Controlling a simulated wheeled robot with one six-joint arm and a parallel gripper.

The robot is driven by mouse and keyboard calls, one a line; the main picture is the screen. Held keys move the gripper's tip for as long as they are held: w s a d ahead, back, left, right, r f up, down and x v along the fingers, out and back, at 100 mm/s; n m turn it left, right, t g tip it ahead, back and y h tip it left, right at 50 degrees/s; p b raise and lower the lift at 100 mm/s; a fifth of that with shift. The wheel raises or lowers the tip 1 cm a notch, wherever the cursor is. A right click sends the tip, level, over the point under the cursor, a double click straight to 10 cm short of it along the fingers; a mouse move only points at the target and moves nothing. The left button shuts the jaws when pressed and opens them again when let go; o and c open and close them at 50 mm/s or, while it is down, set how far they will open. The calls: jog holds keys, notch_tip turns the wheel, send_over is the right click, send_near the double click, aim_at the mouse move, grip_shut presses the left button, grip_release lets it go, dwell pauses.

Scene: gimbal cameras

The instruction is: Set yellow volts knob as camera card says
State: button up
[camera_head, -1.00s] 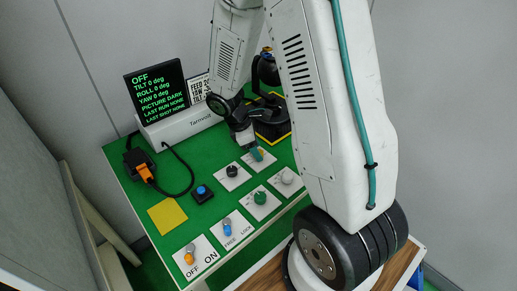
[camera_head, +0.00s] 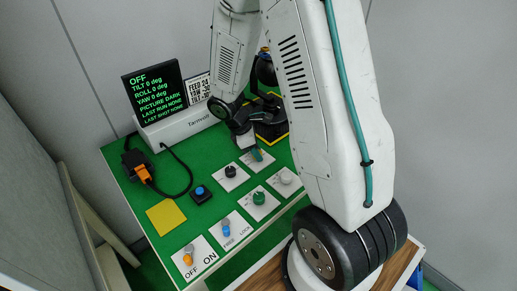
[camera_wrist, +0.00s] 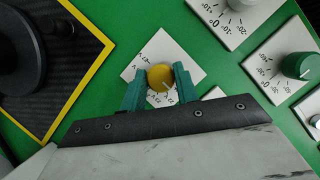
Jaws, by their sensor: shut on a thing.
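The yellow knob (camera_wrist: 159,79) sits on a white scale plate (camera_wrist: 178,45) in the wrist view. My gripper (camera_wrist: 158,74) has its teal fingers on either side of the knob, shut on it. A pale mark on the knob points to the lower right; the scale numbers are too small or covered to read surely. In the head view my gripper (camera_head: 256,154) is at the back plate, and the knob is mostly hidden. The card (camera_head: 199,90) reads FEED 24 on top, with YAW and TILT lines below partly unclear. The screen (camera_head: 153,92) shows OFF and PICTURE DARK.
A green knob (camera_head: 259,198), a white knob (camera_head: 286,178) and a black knob (camera_head: 230,171) stand close by. A blue button (camera_head: 200,191), OFF/ON switch (camera_head: 188,255) and FREE/LOCK switch (camera_head: 226,230) are nearer. The yellow-edged black gimbal base (camera_wrist: 55,100) lies left of my gripper in the wrist view.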

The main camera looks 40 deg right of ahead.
jog(key=shift+w+a+m, duration=0.15)
jog(key=shift+w+m, duration=0.1)
jog(key=shift+m, duration=0.05)
jog(key=m+y, duration=0.1)
jog(key=m, duration=0.1)
jog(key=shift+m+g, duration=0.3)
jog(key=shift+g, duration=0.1)
jog(key=m+y, duration=0.1)
jog(key=m, duration=0.1)
jog(key=m+g, duration=0.1)
jog(key=m, duration=0.2)
jog(key=shift+w+d+y, duration=0.1)
jog(key=shift+d+y, duration=0.1)
jog(key=shift+y, duration=0.2)
jog(key=m+y, duration=0.1)
jog(key=m, duration=0.4)
jog(key=shift+d+y, duration=0.15)
jog(key=shift+y, duration=0.25)
jog(key=shift+d+m+y, duration=0.1)
jog(key=shift+m+y, duration=0.7)
jog(key=shift+m, duration=1.4)
jog(key=o, duration=1)
jog(key=shift+c, duration=0.2)
